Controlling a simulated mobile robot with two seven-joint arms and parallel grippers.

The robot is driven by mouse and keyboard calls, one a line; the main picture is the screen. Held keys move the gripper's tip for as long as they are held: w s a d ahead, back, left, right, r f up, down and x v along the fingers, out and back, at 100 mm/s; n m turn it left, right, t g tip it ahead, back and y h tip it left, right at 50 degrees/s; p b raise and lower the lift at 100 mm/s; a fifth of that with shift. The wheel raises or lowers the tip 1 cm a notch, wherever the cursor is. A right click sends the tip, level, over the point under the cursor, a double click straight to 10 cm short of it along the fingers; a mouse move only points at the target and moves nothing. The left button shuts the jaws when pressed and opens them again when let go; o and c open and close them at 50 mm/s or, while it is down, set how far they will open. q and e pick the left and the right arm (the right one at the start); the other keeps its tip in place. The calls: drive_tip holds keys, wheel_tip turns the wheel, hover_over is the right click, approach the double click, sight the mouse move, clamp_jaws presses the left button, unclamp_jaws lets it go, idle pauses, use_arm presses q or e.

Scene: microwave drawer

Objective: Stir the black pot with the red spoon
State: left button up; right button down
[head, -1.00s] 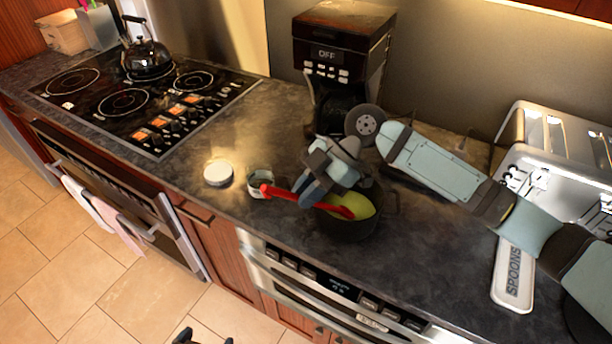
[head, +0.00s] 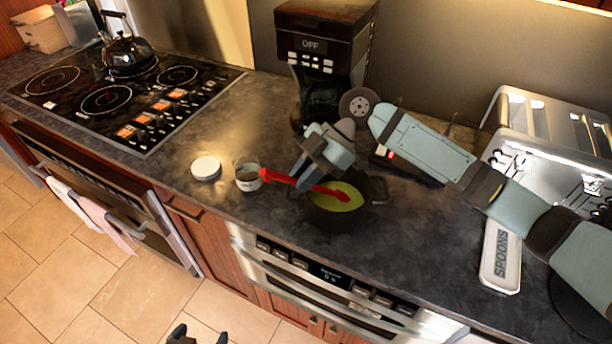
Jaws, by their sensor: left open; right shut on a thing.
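The black pot (head: 328,215) stands on the counter near its front edge, with yellow-green contents (head: 350,200) inside. The red spoon (head: 280,180) slants over the pot's left rim, its handle end out to the left and its head inside the pot over the contents. I cannot tell how deep the head is. My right gripper (head: 305,184) is shut on the spoon's handle, above the pot's left side, and hides part of the handle and rim. My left gripper (head: 198,336) is open and empty at the bottom edge, low in front of the counter and away from the pot.
A small open container (head: 247,184) and a round white lid (head: 206,168) sit left of the pot. A coffee maker (head: 330,30) stands behind, a toaster (head: 545,125) and a SPOONS holder (head: 499,262) at right. A kettle (head: 128,58) is on the stove at left.

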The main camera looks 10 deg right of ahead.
sight(261, 173)
drive_tip(key=shift+a+r, duration=0.1)
drive_tip(key=shift+s+a+r+p, duration=0.15)
drive_tip(key=shift+a+r+p, duration=0.15)
drive_tip(key=shift+r+p, duration=0.2)
drive_tip(key=shift+s+a+r+p, duration=0.35)
drive_tip(key=shift+a+r+p, duration=0.4)
drive_tip(key=shift+r, duration=0.1)
drive_tip(key=shift+s+a+r+p, duration=0.35)
drive_tip(key=shift+a+r+p, duration=0.3)
drive_tip(key=shift+r, duration=0.2)
drive_tip(key=shift+s+a+r+p, duration=0.35)
drive_tip(key=shift+a+r+p, duration=0.2)
drive_tip(key=shift+a+r, duration=0.15)
drive_tip(key=shift+s+a+r+p, duration=0.3)
drive_tip(key=shift+a+r+p, duration=0.3)
drive_tip(key=shift+r, duration=0.1)
drive_tip(key=shift+s+a+r+p, duration=0.25)
drive_tip(key=shift+a+r+p, duration=0.25)
drive_tip(key=shift+a+r, duration=0.2)
drive_tip(key=shift+s+a+r, duration=0.1)
drive_tip(key=shift+a+r, duration=0.05)
